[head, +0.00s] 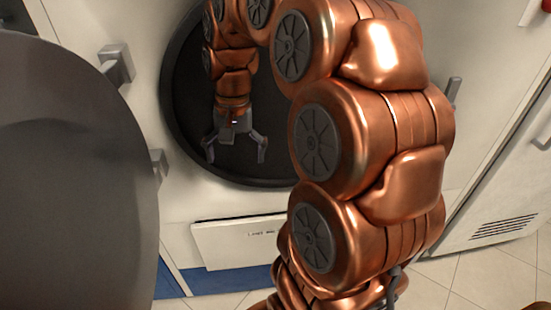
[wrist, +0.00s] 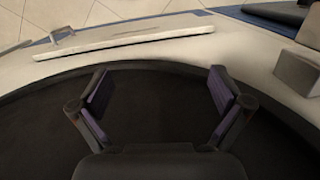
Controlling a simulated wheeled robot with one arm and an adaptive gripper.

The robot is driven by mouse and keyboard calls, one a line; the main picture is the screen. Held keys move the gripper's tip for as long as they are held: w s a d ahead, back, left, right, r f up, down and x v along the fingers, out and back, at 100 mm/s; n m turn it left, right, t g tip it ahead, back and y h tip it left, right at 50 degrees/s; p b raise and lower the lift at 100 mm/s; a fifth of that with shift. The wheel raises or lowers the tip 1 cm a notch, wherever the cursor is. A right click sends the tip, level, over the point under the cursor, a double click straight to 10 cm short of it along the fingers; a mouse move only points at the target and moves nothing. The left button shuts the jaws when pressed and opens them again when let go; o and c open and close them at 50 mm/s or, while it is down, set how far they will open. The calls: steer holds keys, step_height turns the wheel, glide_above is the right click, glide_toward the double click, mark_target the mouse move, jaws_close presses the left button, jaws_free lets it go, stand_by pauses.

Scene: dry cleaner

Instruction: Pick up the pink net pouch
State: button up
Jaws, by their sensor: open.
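No pink net pouch shows in either view. My copper arm covers much of the middle of the head view and hides part of the door and the machine front.
A white panel with small lettering (head: 240,242) juts out below the door, above a blue base strip (head: 230,279). A large grey round shape (head: 70,170) fills the left side. A white cabinet with a vent (head: 503,228) stands right. Tiled floor (head: 435,283) shows at the bottom.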

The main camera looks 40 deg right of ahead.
mark_target(282, 137)
steer(key=w+d+f+m+t, duration=0.1)
steer(key=w+d+f+m, duration=0.2)
steer(key=d, duration=0.5)
steer(key=w+d+f+m+t+y+p, duration=0.1)
steer(key=w+d+f+m, duration=0.2)
steer(key=d+m, duration=0.5)
steer(key=w+d+f+m+t+y+p, duration=0.1)
steer(key=w+d+f+m, duration=0.2)
steer(key=d, duration=0.7)
steer(key=shift+w+d+f+m, duration=0.15)
steer(key=shift+w+f+m, duration=0.05)
steer(key=shift+f+m, duration=0.55)
steer(key=shift+w+d+f+m, duration=0.1)
steer(key=shift+w+f+m, duration=0.05)
steer(key=shift+f+m, duration=0.55)
steer(key=shift+d+f, duration=0.1)
steer(key=shift+d, duration=0.05)
steer(key=shift+w+f, duration=0.1)
steer(key=shift+f, duration=0.3)
steer(key=shift+w+x, duration=0.15)
steer(key=shift+x, duration=1.6)
steer(key=shift+w+x, duration=0.15)
steer(key=shift+x, duration=1.6)
steer(key=shift+r, duration=0.15)
steer(key=c, duration=1.5)
